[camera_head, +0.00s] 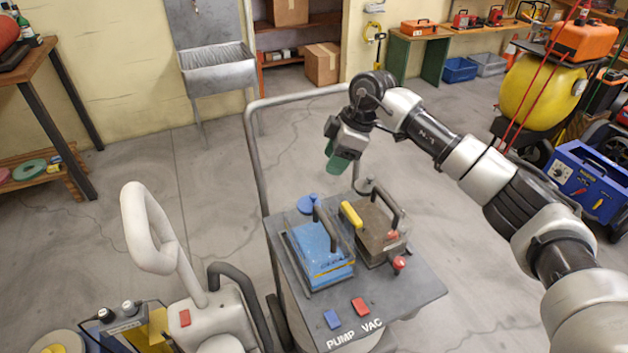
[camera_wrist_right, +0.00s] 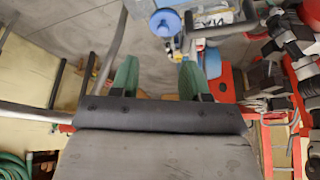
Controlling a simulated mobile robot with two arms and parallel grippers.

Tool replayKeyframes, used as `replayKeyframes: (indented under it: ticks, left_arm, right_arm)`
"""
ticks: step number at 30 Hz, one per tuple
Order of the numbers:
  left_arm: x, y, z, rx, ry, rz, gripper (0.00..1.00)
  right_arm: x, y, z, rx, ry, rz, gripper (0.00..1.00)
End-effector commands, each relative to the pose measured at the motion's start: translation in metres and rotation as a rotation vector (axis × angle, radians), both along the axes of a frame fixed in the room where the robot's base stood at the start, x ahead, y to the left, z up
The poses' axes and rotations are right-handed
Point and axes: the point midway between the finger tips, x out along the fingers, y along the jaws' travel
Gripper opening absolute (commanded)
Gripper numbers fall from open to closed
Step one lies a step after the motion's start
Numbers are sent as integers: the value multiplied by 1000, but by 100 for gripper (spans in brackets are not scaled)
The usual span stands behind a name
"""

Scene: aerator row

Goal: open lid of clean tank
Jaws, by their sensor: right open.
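A clear tank with blue contents (camera_head: 322,262), which looks like the clean tank, sits on the grey cart top with a dark upright handle. A round blue cap (camera_head: 307,204) is at its far side; a blue disc (camera_wrist_right: 165,22) also shows in the right wrist view, beside a grey handle (camera_wrist_right: 222,30). A second tank with brown contents (camera_head: 378,238) stands to its right, with a yellow piece on top. My right gripper (camera_head: 338,160) is open and empty, with green fingertips, above and beyond the tanks, apart from both. My left gripper is not in view.
The cart's grey tube frame (camera_head: 252,160) rises behind the tanks, close to my right gripper. Blue and red switches (camera_head: 360,306) are on the cart's front. A white looped handle (camera_head: 135,230) stands at left.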

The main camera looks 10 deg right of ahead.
Motion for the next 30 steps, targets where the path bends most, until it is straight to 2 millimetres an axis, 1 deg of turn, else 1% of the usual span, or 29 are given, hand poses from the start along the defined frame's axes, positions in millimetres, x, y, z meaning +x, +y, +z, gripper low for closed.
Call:
replayKeyframes:
  ticks: [1,3,6,8,11,15,19,23,28,30]
  left_arm:
    - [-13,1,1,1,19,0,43]
    - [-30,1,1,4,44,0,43]
    - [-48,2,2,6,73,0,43]
    - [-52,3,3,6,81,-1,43]
    - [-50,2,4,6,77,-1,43]
    - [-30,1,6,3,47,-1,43]
    - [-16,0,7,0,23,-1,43]
    - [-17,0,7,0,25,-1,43]
    - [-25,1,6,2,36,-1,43]
    - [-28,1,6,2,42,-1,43]
  right_arm:
    - [0,4,-8,0,4,3,46]
    - [0,9,-20,1,5,3,46]
    - [2,17,-38,3,4,5,46]
    - [3,21,-48,4,4,4,46]
    - [4,28,-65,4,3,5,46]
    - [6,35,-81,5,1,5,46]
    - [6,37,-89,4,-1,5,46]
    - [7,38,-91,4,-2,5,46]
    - [7,38,-91,5,-1,5,46]
    - [7,38,-91,5,-1,5,35]
